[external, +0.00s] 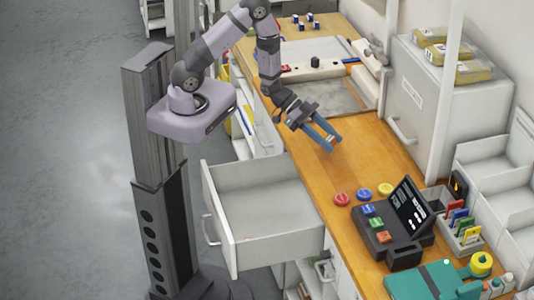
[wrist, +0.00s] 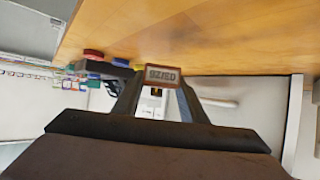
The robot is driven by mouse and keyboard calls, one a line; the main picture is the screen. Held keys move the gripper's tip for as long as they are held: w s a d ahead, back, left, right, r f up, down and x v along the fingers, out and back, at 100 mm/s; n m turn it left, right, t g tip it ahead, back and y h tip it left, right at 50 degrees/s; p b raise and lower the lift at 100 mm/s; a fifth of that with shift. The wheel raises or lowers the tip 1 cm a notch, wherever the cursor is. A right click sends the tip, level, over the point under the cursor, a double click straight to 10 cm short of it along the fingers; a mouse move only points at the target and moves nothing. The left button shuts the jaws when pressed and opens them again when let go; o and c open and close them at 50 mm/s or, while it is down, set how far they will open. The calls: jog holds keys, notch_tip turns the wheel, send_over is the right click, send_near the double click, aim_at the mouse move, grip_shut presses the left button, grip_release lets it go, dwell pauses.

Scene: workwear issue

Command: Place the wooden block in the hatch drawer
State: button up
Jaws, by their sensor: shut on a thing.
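My gripper (external: 333,143) is above the wooden counter in the external view, fingers slanting down to the right. In the wrist view my gripper (wrist: 160,80) is shut on a small brown block (wrist: 162,77) with a grey lettered face, held at the fingertips. This appears to be the wooden block; in the external view it blends with the counter and is hard to make out. The white drawer (external: 222,222) is pulled out from the counter front, below and left of my gripper.
Red, blue and yellow round buttons (external: 363,194) and a black console (external: 385,235) stand right of the drawer. A grey cabinet (external: 445,100) with yellow packs stands at the back. A teal folder (external: 425,282) lies at the front. The counter beneath my gripper is clear.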

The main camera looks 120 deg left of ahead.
jog(key=s+d+f+m+g+h+p, duration=0.15)
jog(key=s+d+m+h, duration=0.25)
jog(key=d, duration=0.4)
jog(key=s+d+f+m+g+h+p, duration=0.1)
jog(key=s+d+f+m+g+h, duration=0.15)
jog(key=s+d+m+h, duration=0.4)
notch_tip(320, 180, down, 8)
jog(key=s+n+y, duration=0.1)
jog(key=n+y, duration=0.1)
jog(key=y, duration=0.1)
jog(key=shift+s+f+t+b, duration=0.15)
jog(key=shift+s+t+b, duration=0.15)
jog(key=shift+s+b, duration=0.15)
jog(key=shift+d+n, duration=0.1)
jog(key=shift+n, duration=0.15)
notch_tip(320, 180, down, 4)
jog(key=b, duration=0.3)
jog(key=shift+f+b, duration=0.2)
jog(key=shift+b, duration=0.25)
